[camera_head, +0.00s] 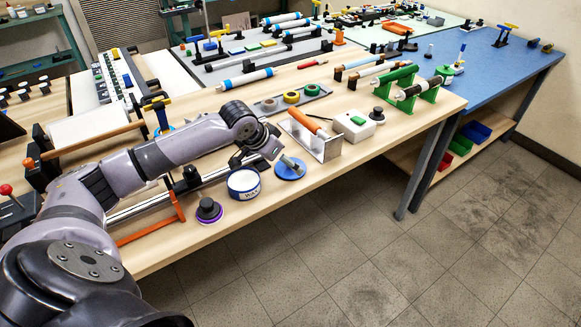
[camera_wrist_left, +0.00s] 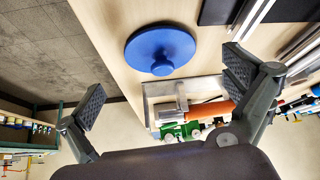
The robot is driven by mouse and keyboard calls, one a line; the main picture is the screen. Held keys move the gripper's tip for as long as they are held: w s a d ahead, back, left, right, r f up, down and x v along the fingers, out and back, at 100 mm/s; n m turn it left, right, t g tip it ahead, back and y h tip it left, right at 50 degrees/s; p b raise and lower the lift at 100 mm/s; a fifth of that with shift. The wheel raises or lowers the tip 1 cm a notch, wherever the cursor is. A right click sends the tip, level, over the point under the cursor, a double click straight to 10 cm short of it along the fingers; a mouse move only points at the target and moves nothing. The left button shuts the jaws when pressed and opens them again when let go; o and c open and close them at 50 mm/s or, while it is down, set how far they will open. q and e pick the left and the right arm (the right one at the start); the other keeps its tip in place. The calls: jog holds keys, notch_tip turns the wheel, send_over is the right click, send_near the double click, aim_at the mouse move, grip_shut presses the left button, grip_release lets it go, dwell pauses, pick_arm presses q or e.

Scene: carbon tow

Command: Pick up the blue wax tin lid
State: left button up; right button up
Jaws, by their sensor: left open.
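The blue wax tin lid (camera_head: 287,174) is a flat round disc lying on the wooden bench near its front edge. In the left wrist view the lid (camera_wrist_left: 150,45) shows its small central knob, and it lies beyond the fingertips, between their lines. My left gripper (camera_head: 277,158) is just above the lid in the head view and partly covers it. In the wrist view my left gripper (camera_wrist_left: 165,88) is spread open with nothing between the fingers. The open wax tin (camera_head: 243,186), white-labelled with a dark blue rim, stands left of the lid. My right gripper is not in view.
A metal bracket holding an orange-handled tool (camera_head: 318,146) stands close behind and right of the lid. A dark purple-based knob (camera_head: 209,210) stands left of the tin. The bench edge is close in front.

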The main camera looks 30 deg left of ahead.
pick_arm(q)
jog(key=x, duration=0.4)
jog(key=shift+w, duration=0.35)
jog(key=shift+s, duration=0.1)
jog(key=c, duration=0.9)
jog(key=shift+s+d, duration=0.1)
jog(key=shift+c, duration=1.3)
